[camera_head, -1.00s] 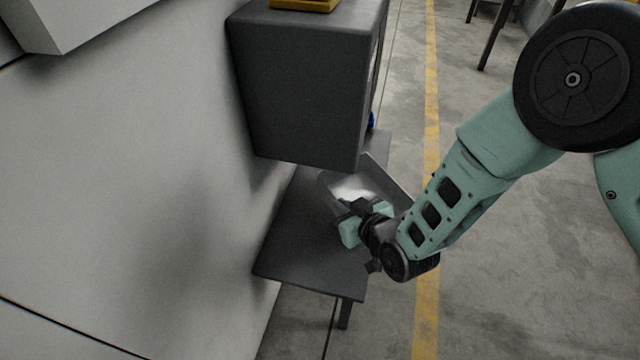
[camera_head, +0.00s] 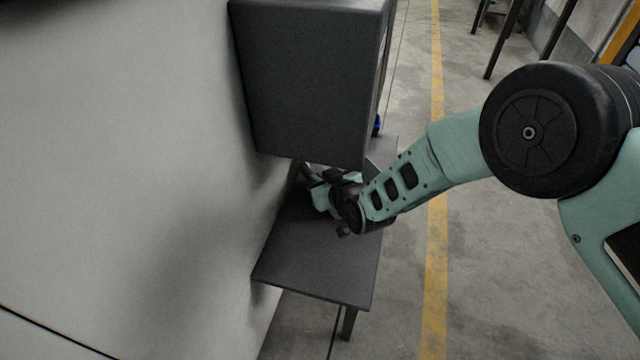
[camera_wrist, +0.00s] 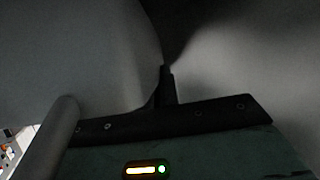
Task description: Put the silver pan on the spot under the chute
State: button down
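My gripper (camera_head: 316,180) is low over the dark table, beneath the overhanging dark box (camera_head: 310,80). The box's underside and any chute opening are hidden. The silver pan is mostly hidden by my arm and the box; a grey sloping panel (camera_head: 377,166) just behind my wrist looks like its side. In the wrist view a dark finger (camera_wrist: 166,88) stands up against large, dim grey surfaces that I cannot identify surely. Whether the fingers are closed on the pan cannot be told. The spot under the chute is not visible.
The dark table (camera_head: 315,265) has a bare near half. A pale wall-like surface (camera_head: 120,180) lies close on the left. A small blue item (camera_head: 378,123) shows beside the box. Open floor with a yellow line (camera_head: 436,260) is to the right.

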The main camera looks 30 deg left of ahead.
jog(key=shift+a+f, duration=0.1)
jog(key=shift+f, duration=0.05)
jog(key=shift+f, duration=0.15)
jog(key=c, duration=1.7)
grip_release()
jog(key=shift+s+d+r, duration=0.1)
jog(key=shift+d+r, duration=0.15)
jog(key=shift+r, duration=0.05)
jog(key=p+v, duration=0.3)
jog(key=v, duration=0.8)
jog(key=shift+s+d+p, duration=0.1)
jog(key=shift+d+p, duration=0.15)
jog(key=shift+p, duration=0.1)
